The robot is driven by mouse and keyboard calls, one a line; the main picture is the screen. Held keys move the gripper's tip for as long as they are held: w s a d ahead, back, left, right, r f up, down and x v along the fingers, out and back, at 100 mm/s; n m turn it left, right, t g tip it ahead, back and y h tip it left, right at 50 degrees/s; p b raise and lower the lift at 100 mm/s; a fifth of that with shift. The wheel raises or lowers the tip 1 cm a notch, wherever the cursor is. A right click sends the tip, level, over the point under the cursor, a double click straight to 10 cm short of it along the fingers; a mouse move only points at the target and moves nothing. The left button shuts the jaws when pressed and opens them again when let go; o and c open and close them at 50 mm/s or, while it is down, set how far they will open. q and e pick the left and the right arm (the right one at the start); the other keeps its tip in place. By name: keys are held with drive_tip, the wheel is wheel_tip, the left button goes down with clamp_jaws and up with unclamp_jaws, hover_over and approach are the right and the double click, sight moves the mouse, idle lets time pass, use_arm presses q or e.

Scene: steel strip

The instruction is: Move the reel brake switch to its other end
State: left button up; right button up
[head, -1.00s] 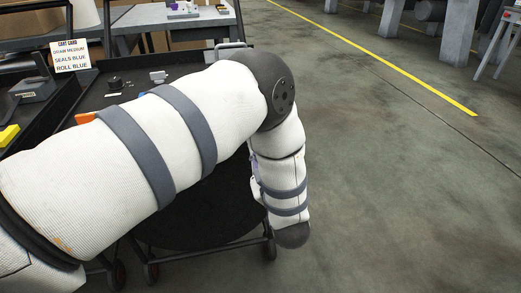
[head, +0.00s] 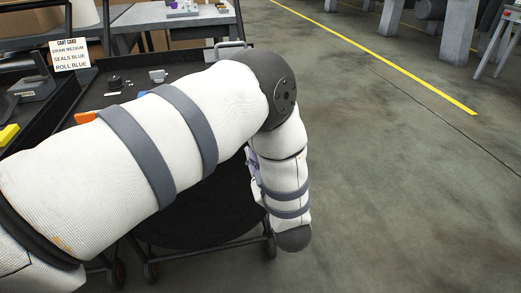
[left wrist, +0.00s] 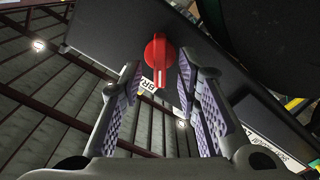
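The reel brake switch (left wrist: 158,55) is a red knob on a dark panel (left wrist: 110,35) in the left wrist view. A white line marks its lower end. A white label beside it starts with "BR"; the rest is hidden behind a finger. My left gripper (left wrist: 160,85) is open, its purple-padded fingers on either side of the knob with gaps showing. I cannot tell how far its tips are from the panel. In the head view, my left arm hides the switch, and only a sliver of my left gripper (head: 252,163) shows. My right gripper is not in view.
A black cart (head: 135,88) carries a card (head: 70,55), a grey mug (head: 158,75), a black round part (head: 115,82) and an orange piece (head: 84,117), close to my left arm. A bench (head: 170,16) stands behind.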

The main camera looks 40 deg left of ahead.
use_arm(q)
drive_tip(key=v, duration=1.1)
